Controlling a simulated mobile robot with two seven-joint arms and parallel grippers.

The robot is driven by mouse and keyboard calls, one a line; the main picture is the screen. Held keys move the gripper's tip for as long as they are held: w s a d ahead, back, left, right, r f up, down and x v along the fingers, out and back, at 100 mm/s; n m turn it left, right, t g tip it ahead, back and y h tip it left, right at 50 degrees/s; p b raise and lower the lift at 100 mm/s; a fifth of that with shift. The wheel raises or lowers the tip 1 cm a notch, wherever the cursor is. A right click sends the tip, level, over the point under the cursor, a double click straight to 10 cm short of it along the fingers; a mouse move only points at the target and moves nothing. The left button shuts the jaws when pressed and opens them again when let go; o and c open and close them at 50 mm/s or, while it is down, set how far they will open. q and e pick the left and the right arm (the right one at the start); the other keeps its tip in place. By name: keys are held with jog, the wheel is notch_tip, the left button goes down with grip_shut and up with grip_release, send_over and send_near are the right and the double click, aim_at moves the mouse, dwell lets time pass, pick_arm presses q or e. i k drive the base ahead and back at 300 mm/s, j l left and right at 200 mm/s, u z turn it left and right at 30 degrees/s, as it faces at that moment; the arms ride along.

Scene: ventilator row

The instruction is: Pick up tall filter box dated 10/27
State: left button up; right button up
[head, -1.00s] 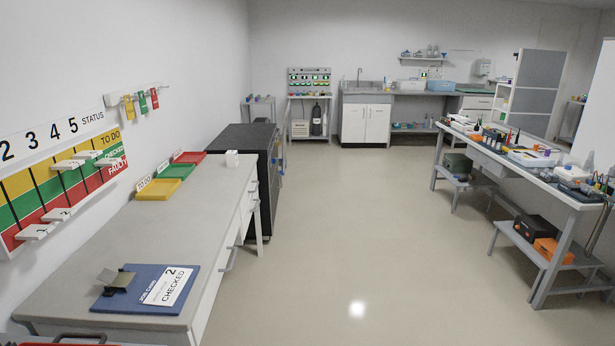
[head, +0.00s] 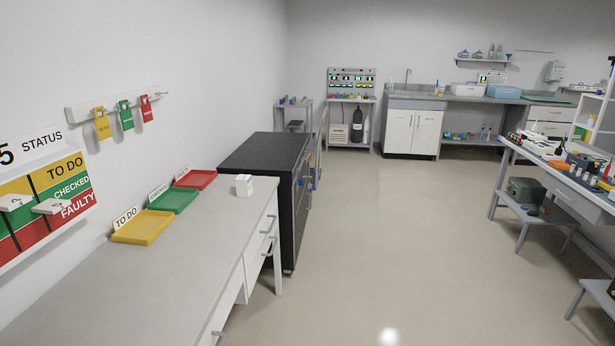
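A small white box (head: 244,185) stands upright at the far end of the grey counter (head: 190,275) on the left, to the right of the red tray. It may be a filter box, but any date on it is too small to read. No other box like it shows clearly on this counter. Neither of my grippers is in the head view.
Yellow (head: 144,228), green (head: 173,201) and red (head: 196,180) trays line the counter's wall side. A black-topped cabinet (head: 262,152) stands beyond it. A cluttered workbench (head: 570,180) is at right. The floor (head: 400,240) between is clear.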

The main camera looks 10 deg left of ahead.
aim_at(243, 183)
jog(key=i+u, duration=0.25)
jog(key=i, duration=0.25)
jog(key=i+l+u, duration=0.25)
jog(key=i, duration=0.2)
jog(key=i+l+u, duration=0.25)
jog(key=i, duration=0.2)
